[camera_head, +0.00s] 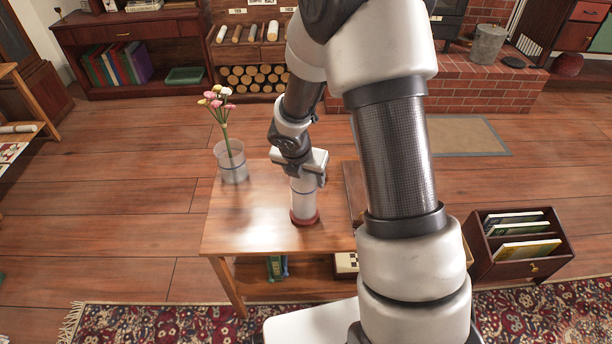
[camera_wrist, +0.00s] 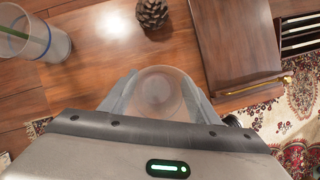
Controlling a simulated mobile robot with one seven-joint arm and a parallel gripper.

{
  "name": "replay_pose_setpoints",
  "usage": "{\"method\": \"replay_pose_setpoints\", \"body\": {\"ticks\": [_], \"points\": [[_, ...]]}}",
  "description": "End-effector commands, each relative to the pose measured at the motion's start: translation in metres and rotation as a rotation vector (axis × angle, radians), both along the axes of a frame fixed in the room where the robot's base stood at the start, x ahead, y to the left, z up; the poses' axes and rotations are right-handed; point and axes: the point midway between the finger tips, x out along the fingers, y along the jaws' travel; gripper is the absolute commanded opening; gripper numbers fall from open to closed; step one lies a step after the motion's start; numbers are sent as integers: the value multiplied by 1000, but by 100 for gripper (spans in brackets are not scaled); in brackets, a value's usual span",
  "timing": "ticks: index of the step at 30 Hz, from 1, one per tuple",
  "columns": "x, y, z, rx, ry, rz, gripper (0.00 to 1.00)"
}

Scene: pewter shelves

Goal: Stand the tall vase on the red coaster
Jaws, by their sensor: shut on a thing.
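The tall vase (camera_head: 303,201), a pale frosted cylinder, is upright under my gripper (camera_head: 299,172). My gripper is shut on its upper part. In the wrist view I look down on the vase's round mouth (camera_wrist: 158,93) between the two fingers. The red coaster (camera_head: 304,220) lies on the wooden table, and its rim shows around the vase's foot. The vase's base appears to be on the coaster; I cannot tell whether a thin gap is left. In the wrist view the coaster is not clearly seen.
A clear glass with flowers (camera_head: 231,163) stands at the table's back left. A pine cone (camera_wrist: 152,12) and a brown wooden box (camera_wrist: 238,42) are on the table (camera_head: 235,226). The table's front left is clear. A file box (camera_head: 518,247) stands on the floor at right.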

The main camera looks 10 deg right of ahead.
Motion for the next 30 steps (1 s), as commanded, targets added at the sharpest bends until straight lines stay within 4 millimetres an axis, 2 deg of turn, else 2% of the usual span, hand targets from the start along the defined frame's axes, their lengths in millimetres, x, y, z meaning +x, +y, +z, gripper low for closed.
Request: {"method": "replay_pose_setpoints", "body": {"ticks": [17,18,21,22,30], "points": [[0,0,-9,0,-1,0,6],[1,0,-9,0,-1,0,58],[0,0,-8,0,-1,0,74],[0,0,-8,0,-1,0,78],[0,0,-8,1,1,0,78]]}}
